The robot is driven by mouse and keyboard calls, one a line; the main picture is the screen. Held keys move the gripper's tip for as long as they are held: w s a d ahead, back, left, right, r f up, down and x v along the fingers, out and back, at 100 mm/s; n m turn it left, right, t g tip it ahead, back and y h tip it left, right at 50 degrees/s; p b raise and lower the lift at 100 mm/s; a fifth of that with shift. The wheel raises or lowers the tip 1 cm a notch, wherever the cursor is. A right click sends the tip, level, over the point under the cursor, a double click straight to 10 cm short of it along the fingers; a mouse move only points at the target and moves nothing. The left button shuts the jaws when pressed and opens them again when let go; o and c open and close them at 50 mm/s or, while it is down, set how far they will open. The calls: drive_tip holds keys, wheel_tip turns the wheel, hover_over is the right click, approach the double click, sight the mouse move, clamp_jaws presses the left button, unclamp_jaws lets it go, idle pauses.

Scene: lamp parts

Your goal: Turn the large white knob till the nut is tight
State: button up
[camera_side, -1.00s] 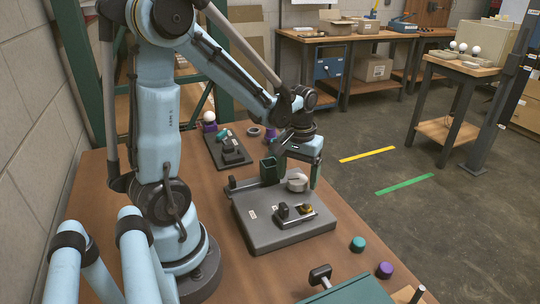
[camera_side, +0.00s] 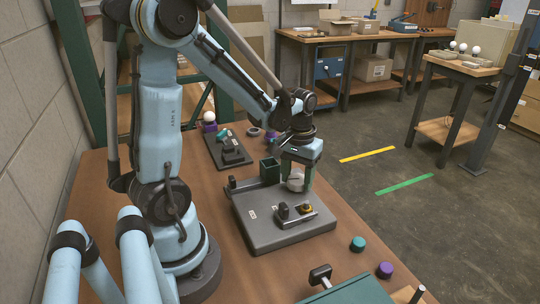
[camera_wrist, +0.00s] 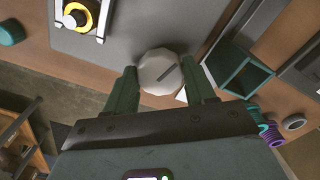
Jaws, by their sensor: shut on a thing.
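The large white knob (camera_side: 296,181) stands on the far part of the grey base plate (camera_side: 268,236). In the wrist view the knob (camera_wrist: 162,70) is faceted, with a dark slot line across its top. My gripper (camera_side: 297,184) is over it, with its green fingers on either side. In the wrist view my gripper (camera_wrist: 163,88) is shut on the knob, one finger on each side. A smaller dial with a yellow ring (camera_wrist: 78,16) sits on the same plate. I cannot make out the nut in either view.
A green open box (camera_side: 269,170) stands close beside the knob. A black clamp (camera_side: 283,210) is on the plate. A teal cap (camera_side: 358,243) and a purple cap (camera_side: 385,270) lie to the right on the wooden table. A dark tray (camera_side: 226,150) lies behind.

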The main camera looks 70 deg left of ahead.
sight(297, 179)
drive_tip(key=shift+m, duration=0.4)
drive_tip(key=o, duration=1)
drive_tip(key=shift+o, duration=0.2)
drive_tip(key=shift+r, duration=0.1)
wheel_tip(297, 179, up, 12)
